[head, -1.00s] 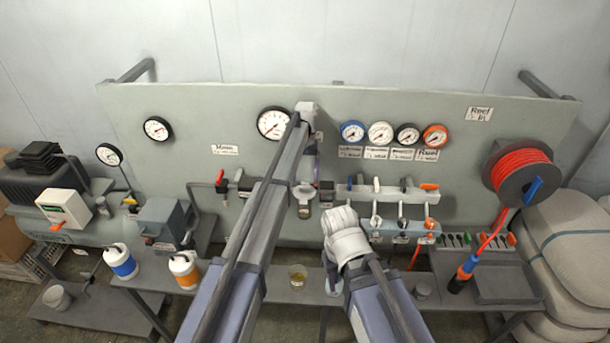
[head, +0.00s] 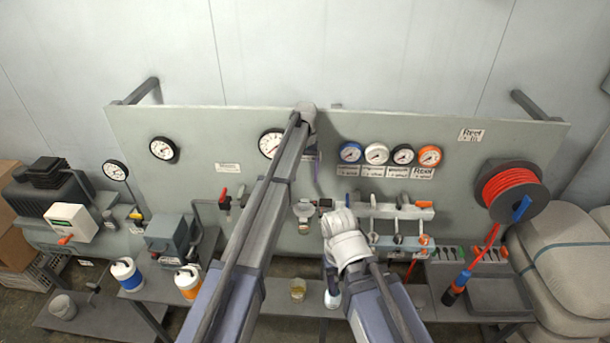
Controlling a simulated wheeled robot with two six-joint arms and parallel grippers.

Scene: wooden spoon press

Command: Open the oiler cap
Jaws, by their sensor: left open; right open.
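A small air-line unit with a round pale top and a clear bowl (head: 304,212) hangs on the grey panel left of the valve manifold. It may be the oiler, but its cap is too small to make out. My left gripper (head: 315,168) is at the end of the arm rising from the lower left. It is in front of the panel above this unit, and its open jaws are mostly hidden by my arm. My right gripper (head: 333,288) is open, below its pale wrist, lower and right of the unit. Neither gripper visibly holds anything.
Valves with a manifold (head: 396,212) and several gauges (head: 376,153) are to the right. A red hose reel (head: 512,190) is at far right. A blue-banded bottle (head: 126,274), an orange-banded bottle (head: 188,282) and a cup of yellowish liquid (head: 298,289) stand along the bench (head: 275,297).

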